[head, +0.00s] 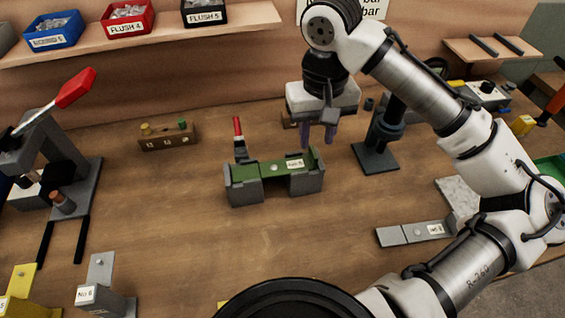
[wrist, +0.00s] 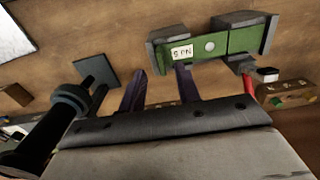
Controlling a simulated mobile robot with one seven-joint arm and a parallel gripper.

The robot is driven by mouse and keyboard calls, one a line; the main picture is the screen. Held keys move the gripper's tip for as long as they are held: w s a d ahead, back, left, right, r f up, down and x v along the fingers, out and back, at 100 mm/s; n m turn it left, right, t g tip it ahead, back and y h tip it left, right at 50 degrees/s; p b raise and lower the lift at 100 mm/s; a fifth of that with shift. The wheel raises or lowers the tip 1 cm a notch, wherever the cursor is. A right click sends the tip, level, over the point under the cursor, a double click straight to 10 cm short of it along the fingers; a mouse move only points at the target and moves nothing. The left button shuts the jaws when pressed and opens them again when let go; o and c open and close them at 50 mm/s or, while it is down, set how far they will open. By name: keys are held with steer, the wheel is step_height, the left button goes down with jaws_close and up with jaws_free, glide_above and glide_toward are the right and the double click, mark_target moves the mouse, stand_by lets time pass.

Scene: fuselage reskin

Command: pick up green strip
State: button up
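The green strip (head: 265,169) lies across a grey two-block fixture (head: 245,193) in the middle of the bench. It has a round stud near its middle and a white label reading "No 5" on its right part. It also shows at the top of the wrist view (wrist: 235,44). My gripper (head: 318,138) hangs behind and above the fixture's right end, pointing down. In the wrist view, its two dark purple fingers (wrist: 160,84) stand apart with nothing between them. The gripper is open and does not appear to touch the strip.
A red-handled clamp (head: 239,140) stands at the fixture's back left. A dark post stand (head: 376,157) is right of my gripper. A wooden block (head: 168,138) with small parts lies behind left. A lever press (head: 60,160) stands at left. Bench in front of the fixture is clear.

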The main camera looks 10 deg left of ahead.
mark_target(314, 151)
steer(key=shift+w+a+f+p, duration=0.1)
steer(key=shift+f+p, duration=0.1)
steer(key=shift+f, duration=0.65)
steer(key=shift+w+d+f+p, duration=0.1)
steer(key=shift+w+f+p, duration=0.1)
steer(key=shift+f, duration=0.7)
steer(key=shift+w+a+f+p, duration=0.1)
steer(key=shift+f+p, duration=0.1)
steer(key=shift+f, duration=0.65)
steer(key=shift+c, duration=0.2)
jaws_close()
